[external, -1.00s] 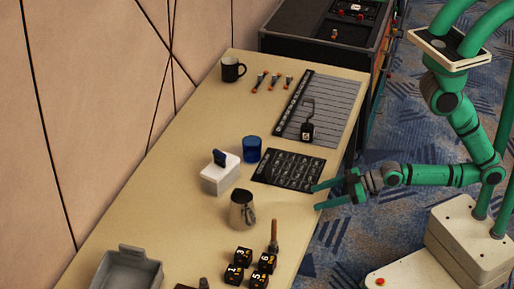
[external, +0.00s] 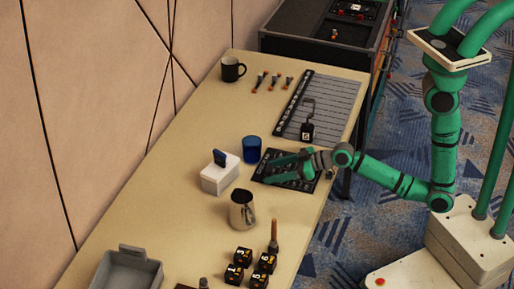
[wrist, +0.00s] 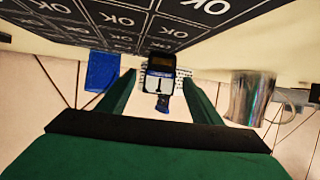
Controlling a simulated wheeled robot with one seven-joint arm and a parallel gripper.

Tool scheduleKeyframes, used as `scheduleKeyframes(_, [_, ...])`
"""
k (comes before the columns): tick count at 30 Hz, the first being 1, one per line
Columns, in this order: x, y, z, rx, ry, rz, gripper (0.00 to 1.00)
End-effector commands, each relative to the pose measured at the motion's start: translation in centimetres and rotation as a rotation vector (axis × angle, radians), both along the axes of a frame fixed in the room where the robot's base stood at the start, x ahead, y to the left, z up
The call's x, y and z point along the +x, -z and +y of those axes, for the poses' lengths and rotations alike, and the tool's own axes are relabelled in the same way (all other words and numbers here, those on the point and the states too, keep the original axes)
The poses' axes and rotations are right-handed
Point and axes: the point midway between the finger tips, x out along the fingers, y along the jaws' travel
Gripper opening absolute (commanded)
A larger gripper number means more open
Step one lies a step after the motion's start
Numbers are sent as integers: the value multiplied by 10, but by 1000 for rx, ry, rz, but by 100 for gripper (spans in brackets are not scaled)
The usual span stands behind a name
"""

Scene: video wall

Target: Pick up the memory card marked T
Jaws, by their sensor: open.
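A small dark blue card (external: 220,157) stands upright in the top of a white block (external: 220,180) on the table. In the wrist view, which looks upside down, a dark and blue card-like piece (wrist: 162,103) shows between my fingers, further off. No letter T is legible on it. My gripper (external: 267,170) is open and empty, low over the black mat, with its fingers pointing left toward the white block. In the wrist view my gripper (wrist: 160,76) has its two green fingers apart on either side of the card, not touching it.
A blue cup (external: 252,149) stands just behind the block, and a metal pitcher (external: 242,210) in front. The black mat with OK squares (external: 312,180) lies under my gripper. Black numbered cubes (external: 243,254) and a grey tray (external: 120,272) are nearer the camera.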

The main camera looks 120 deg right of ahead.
Motion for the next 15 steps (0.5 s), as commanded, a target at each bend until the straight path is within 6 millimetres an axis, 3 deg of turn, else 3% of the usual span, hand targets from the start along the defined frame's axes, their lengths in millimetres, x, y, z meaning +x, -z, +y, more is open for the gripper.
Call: scheduleKeyframes(15, [41,17,-28,-1,0,-1,59])
